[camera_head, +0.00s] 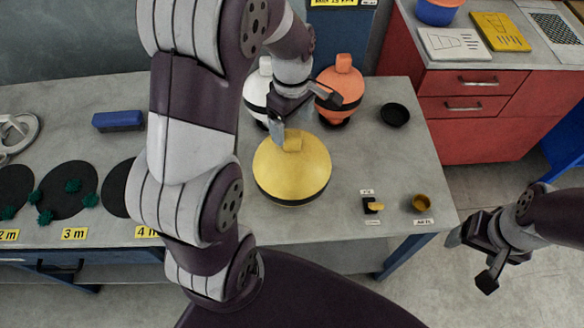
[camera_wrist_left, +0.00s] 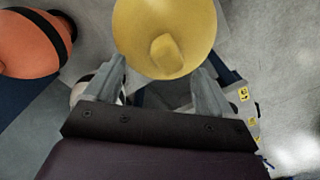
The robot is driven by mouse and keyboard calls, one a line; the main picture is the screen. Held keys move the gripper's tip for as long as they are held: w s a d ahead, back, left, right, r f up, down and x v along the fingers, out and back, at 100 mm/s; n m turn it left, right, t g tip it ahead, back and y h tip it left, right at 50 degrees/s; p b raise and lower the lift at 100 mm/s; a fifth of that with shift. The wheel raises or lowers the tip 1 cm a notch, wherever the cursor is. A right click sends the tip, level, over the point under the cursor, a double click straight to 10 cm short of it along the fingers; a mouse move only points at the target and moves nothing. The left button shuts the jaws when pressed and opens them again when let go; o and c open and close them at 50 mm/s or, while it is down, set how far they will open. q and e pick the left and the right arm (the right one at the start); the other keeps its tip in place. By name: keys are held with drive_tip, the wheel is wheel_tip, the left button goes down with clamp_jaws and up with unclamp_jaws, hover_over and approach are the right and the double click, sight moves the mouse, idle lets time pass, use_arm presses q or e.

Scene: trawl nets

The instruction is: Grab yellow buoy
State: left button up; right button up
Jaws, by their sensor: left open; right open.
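The yellow buoy (camera_head: 292,170) is a large round ball with a small block-like top, standing near the front of the grey table. It also shows in the left wrist view (camera_wrist_left: 165,30), at the top centre. My left gripper (camera_head: 304,114) is open above and just behind the buoy's top. In the left wrist view its two fingers (camera_wrist_left: 158,88) stand apart, with the buoy's top knob beyond and between their tips; I cannot tell whether they touch it. My right gripper (camera_head: 474,258) is open and empty, off the table's right side.
An orange buoy (camera_head: 341,88) and a white buoy (camera_head: 258,88) stand behind the yellow one. A black dish (camera_head: 395,115), a small brass cup (camera_head: 422,203) and a blue brush (camera_head: 118,121) lie on the table (camera_head: 365,150). A red cabinet (camera_head: 480,125) stands behind right.

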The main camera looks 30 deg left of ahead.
sight(292, 137)
use_arm(q)
drive_tip(key=f, duration=0.1)
drive_tip(key=s+f, duration=0.1)
drive_tip(key=d+f+p, duration=0.1)
drive_tip(key=shift+s+f, duration=0.2)
drive_tip(key=shift+f, duration=0.15)
drive_tip(key=shift+w+f, duration=0.1)
drive_tip(key=shift+f, duration=0.15)
drive_tip(key=shift+w+a+f, duration=0.2)
drive_tip(key=shift+w+a, duration=0.05)
drive_tip(key=shift+a, duration=0.05)
drive_tip(key=shift+s+d+r, duration=0.15)
drive_tip(key=shift+s, duration=0.1)
drive_tip(key=c, duration=1.5)
drive_tip(key=shift+w, duration=0.15)
clamp_jaws()
